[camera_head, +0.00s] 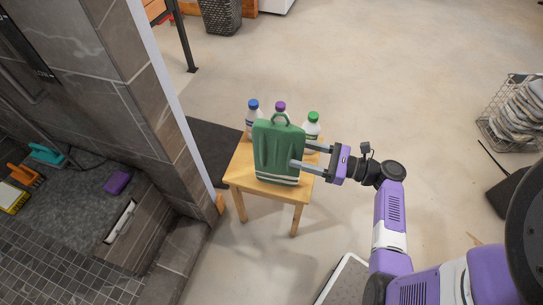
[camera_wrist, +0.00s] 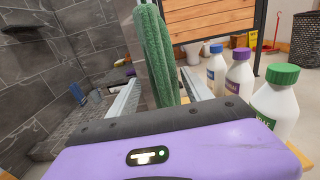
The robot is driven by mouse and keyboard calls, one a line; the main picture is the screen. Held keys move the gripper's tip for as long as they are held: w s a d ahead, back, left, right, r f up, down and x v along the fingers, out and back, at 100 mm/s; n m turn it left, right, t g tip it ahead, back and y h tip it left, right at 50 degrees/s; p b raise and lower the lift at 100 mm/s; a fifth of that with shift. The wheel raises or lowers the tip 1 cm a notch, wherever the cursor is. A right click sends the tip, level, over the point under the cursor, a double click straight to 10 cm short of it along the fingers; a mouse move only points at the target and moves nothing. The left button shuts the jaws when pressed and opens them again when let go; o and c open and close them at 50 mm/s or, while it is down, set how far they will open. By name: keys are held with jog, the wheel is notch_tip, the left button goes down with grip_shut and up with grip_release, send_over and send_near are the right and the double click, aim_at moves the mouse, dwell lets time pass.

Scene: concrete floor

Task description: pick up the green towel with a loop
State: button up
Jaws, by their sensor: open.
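The green towel (camera_head: 277,153) stands upright on a small wooden table, folded, with a loop at its top and pale stripes near its bottom edge. In the wrist view the towel (camera_wrist: 153,55) shows edge-on between my fingers. My gripper (camera_head: 304,155) is open and comes in from the right. One finger overlaps the towel's front face in the head view, and the other passes behind it. Both fingers show apart in the wrist view, one on each side of the towel. I cannot tell whether either finger touches it.
Three white bottles, with blue (camera_head: 253,104), purple (camera_head: 280,106) and green (camera_head: 313,117) caps, stand behind the towel on the wooden table (camera_head: 240,172). A tiled wall (camera_head: 150,90) rises at left. A wire basket (camera_head: 510,120) stands far right. Open floor lies right of the table.

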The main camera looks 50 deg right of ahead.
aim_at(278, 148)
jog(key=x, duration=0.7)
jog(key=shift+w+a+r+b, duration=0.25)
jog(key=shift+a+r+b, duration=0.05)
jog(key=shift+b, duration=0.1)
grip_shut()
dwell(1.1)
